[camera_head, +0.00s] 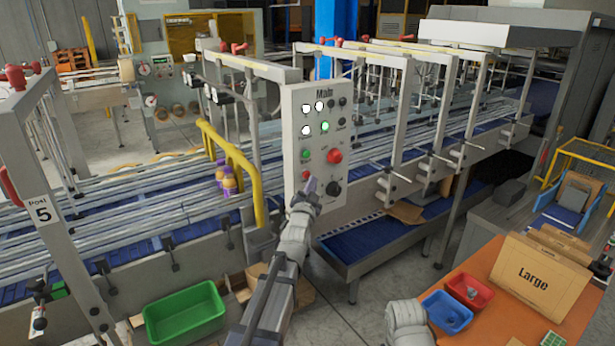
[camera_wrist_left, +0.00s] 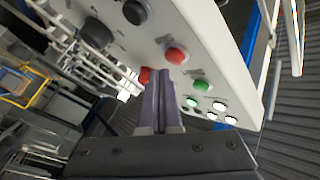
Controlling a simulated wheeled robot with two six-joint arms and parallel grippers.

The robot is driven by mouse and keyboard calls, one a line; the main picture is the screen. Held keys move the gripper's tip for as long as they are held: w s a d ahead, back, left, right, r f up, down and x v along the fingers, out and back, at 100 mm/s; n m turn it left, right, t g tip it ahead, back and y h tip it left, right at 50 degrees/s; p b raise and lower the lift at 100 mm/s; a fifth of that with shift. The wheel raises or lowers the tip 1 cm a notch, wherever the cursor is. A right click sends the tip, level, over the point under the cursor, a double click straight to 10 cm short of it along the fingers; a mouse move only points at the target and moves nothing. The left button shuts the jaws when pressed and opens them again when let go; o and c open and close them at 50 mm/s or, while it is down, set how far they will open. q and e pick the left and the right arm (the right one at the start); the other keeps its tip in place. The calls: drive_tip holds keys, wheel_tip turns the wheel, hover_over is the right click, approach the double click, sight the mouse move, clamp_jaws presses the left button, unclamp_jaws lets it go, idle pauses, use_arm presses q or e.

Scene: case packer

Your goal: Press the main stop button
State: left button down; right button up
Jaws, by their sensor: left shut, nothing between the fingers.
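The light grey panel labelled Main (camera_head: 318,95) stands upright in the middle of the head view. It carries a large red button (camera_head: 334,156), a smaller red button (camera_head: 306,175), a green button (camera_head: 305,155) and a black knob (camera_head: 333,188). My left gripper (camera_head: 311,184) is shut and empty, its tips at the lower left of the panel beside the smaller red button. My right gripper is not in view.
Conveyor rails (camera_head: 120,190) run behind the panel, with a yellow guard bar (camera_head: 240,165) to its left. A green bin (camera_head: 185,316) is on the floor. An orange table (camera_head: 485,265) holds blue and red trays and a Large carton at lower right.

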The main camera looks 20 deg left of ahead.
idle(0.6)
use_arm(q)
drive_tip(key=shift+w+a, duration=0.25)
drive_tip(key=shift+a, duration=0.1)
drive_tip(key=shift+w+a, duration=0.35)
drive_tip(key=shift+a, duration=0.05)
idle(0.7)
drive_tip(key=shift+s+d, duration=0.6)
drive_tip(key=shift+d, duration=0.15)
idle(0.4)
drive_tip(key=s+d, duration=0.1)
drive_tip(key=d, duration=0.1)
drive_tip(key=s+d, duration=0.2)
idle(0.3)
idle(0.6)
